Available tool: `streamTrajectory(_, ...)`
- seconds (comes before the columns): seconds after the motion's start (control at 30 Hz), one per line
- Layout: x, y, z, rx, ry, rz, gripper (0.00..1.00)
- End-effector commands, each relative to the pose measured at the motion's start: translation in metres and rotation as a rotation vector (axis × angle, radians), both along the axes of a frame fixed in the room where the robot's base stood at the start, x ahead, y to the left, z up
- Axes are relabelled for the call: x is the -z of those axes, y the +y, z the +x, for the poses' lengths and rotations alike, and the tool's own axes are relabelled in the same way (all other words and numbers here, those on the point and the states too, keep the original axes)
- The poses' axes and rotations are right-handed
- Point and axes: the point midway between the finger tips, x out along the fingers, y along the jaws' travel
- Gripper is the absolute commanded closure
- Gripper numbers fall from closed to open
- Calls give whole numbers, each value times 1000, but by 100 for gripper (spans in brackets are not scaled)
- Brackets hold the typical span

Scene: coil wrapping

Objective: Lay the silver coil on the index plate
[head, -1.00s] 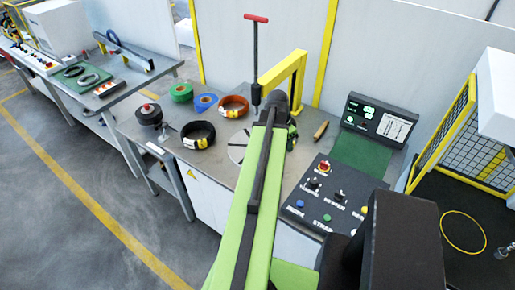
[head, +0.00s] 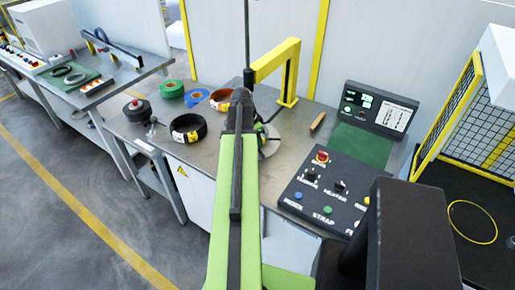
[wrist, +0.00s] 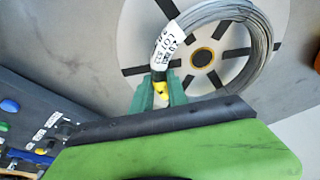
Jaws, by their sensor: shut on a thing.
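The silver coil (wrist: 262,50) is a ring of thin grey wire with a white printed tag (wrist: 168,50) wrapped around one side. My gripper (wrist: 160,88) has green fingers and is shut on the coil at the tagged side, near a yellow piece. In the wrist view the coil overlaps the index plate (wrist: 135,25), a pale disc with dark radial slots and a brass-rimmed hub. Whether the coil touches the plate or hangs above it, I cannot tell. In the head view my arm hides the coil and most of the plate (head: 270,148).
A black coil (head: 188,127), green coil (head: 172,89), blue coil (head: 196,96) and orange coil (head: 222,98) lie left of my arm. A yellow arch (head: 290,75) stands behind the plate. The control panel (head: 325,190) and a display (head: 376,108) are at the right.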

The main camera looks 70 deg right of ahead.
Motion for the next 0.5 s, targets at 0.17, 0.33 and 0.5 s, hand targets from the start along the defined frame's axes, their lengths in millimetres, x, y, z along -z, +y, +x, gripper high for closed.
streamTrajectory(0.17, 14, 0, 0, 0, 0, -1, 100)
streamTrajectory(0.33, 13, 0, 0, 1, 0, -2, 100)
streamTrajectory(0.5, 15, 0, -1, 0, 0, 0, 72)
